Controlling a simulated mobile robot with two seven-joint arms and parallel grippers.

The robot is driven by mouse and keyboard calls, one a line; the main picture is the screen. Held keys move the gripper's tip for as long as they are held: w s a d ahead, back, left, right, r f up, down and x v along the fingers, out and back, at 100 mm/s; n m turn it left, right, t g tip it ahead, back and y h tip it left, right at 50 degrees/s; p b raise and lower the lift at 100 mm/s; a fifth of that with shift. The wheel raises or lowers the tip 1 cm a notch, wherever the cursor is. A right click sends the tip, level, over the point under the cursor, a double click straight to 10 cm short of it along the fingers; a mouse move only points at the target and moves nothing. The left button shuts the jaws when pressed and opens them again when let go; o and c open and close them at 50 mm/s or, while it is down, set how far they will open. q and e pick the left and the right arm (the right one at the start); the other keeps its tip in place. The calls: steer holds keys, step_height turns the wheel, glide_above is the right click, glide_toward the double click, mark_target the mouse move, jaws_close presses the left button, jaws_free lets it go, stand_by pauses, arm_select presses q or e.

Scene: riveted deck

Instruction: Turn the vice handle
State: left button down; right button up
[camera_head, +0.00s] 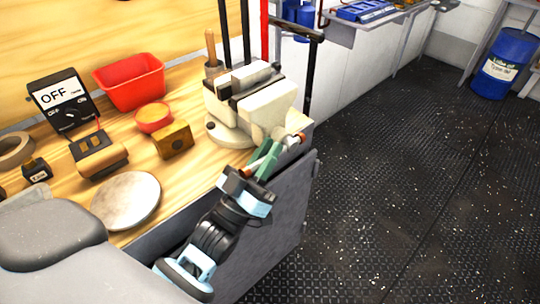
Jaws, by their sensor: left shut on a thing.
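The vice (265,110) is a cream-white bench vice with dark jaws, fixed on the front right corner of the wooden workbench (205,180). The fingers hide part of the bar. My right gripper is not in view.
On the bench are a red bin (130,85), an OFF switch box (65,103), a round grey plate (126,201), a wooden block (173,140) and a red round container (153,118). The dark riveted floor (400,170) at right is clear. A blue drum (504,65) stands far right.

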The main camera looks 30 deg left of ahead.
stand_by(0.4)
arm_select(q)
steer(key=c, duration=1.4)
jaws_free()
steer(key=shift+f, duration=0.1)
steer(key=shift+c, duration=0.2)
steer(key=b+v, duration=0.1)
steer(key=v, duration=0.6)
steer(key=shift+s+f, duration=0.25)
steer(key=shift+c, duration=0.4)
